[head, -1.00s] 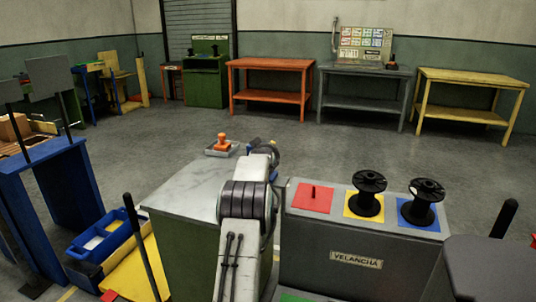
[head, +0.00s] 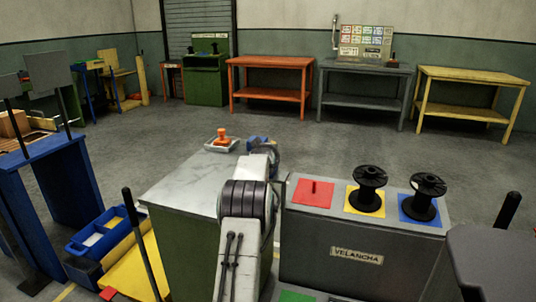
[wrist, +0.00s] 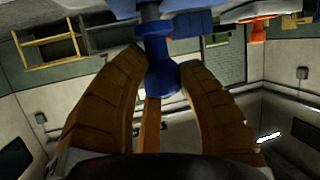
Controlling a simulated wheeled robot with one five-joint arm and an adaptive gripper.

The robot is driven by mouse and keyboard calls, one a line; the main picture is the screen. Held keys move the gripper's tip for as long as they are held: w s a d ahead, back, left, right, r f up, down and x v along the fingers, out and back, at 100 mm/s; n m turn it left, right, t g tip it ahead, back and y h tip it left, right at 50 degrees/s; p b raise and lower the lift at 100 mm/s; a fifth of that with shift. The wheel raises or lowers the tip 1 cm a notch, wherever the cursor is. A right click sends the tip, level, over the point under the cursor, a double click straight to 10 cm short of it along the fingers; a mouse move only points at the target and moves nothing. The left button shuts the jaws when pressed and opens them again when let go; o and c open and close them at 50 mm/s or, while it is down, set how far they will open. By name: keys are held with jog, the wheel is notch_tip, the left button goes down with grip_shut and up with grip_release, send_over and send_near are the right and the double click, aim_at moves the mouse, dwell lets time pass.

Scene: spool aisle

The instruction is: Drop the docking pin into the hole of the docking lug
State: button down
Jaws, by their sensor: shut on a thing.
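In the wrist view my gripper (wrist: 165,66), with brown ribbed fingers, is shut on the blue rounded head of the docking pin (wrist: 166,82). A grey shank runs from the head to the top edge of the picture. Blue blocky parts, which look like the docking lug (wrist: 190,25), are close around the shank; I cannot tell whether the pin is in the hole. In the head view a blue part of the lug (head: 258,140) shows at the back of the marble-topped green cabinet (head: 185,185), beside my arm. My arm hides the gripper and pin there.
An orange-knobbed object in a grey tray (head: 222,140) stands on the cabinet, left of my arm. A grey VELANCHA unit (head: 360,240) with two black spools (head: 370,190) is at the right. Workbenches line the far wall, with open floor before them.

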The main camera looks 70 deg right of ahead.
jog(key=shift+f+b, duration=0.55)
jog(key=shift+f, duration=0.15)
jog(key=c, duration=0.8)
grip_release()
jog(key=shift+a, duration=0.1)
jog(key=shift+v, duration=5.95)
